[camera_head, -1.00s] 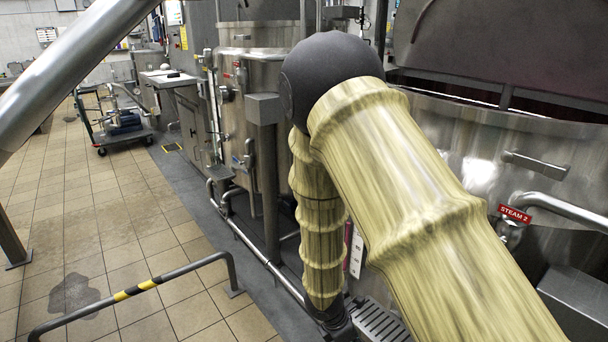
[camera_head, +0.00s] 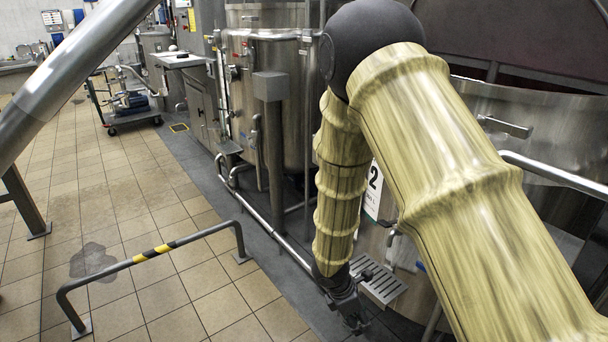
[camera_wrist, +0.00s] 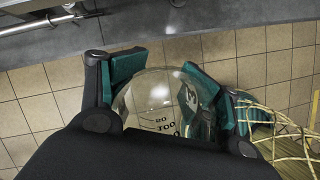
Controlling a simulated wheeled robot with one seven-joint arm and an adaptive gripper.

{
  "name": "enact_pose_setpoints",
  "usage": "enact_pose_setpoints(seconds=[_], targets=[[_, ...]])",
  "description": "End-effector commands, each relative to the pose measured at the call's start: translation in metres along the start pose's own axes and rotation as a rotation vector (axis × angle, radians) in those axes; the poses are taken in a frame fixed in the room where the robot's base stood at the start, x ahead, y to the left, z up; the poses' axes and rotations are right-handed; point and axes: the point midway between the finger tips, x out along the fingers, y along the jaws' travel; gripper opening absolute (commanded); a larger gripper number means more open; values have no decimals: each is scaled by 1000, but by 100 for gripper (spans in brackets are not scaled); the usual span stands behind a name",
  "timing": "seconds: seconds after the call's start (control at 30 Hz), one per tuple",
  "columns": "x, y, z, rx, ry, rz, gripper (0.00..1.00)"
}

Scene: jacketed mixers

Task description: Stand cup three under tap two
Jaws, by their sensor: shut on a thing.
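My gripper (camera_wrist: 163,82) is shut on a clear, rounded glass cup (camera_wrist: 150,100) with dark graduation marks, seen from above in the wrist view. Teal pads press on both sides of it. In the head view my gripper (camera_head: 348,312) hangs low, in front of a slatted metal drip shelf (camera_head: 382,284); the cup cannot be made out there. A white sign with a black 2 (camera_head: 373,188) is on the steel vessel above the shelf. A small fitting (camera_head: 392,236) sits below the sign; I cannot tell whether it is tap two.
A barrier rail (camera_head: 150,254) with yellow and black stripes stands on the tiled floor at left. A steel vessel (camera_head: 275,100) stands behind, and a cart with a blue motor (camera_head: 130,103) is farther back.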

Motion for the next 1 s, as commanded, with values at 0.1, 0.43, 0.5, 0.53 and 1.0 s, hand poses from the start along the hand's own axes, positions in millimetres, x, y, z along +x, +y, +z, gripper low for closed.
enact_pose_setpoints(seconds=[0.1, 0.43, 0.5, 0.53, 1.0], targets=[[-6, 3, 8, 63, 2, -24, 34], [-40, 8, 55, 493, 4, -202, 34], [-52, 7, 66, 635, 4, -261, 34], [-57, 6, 71, 696, 4, -286, 34], [-142, -1, 103, 1505, 1, -623, 33]])
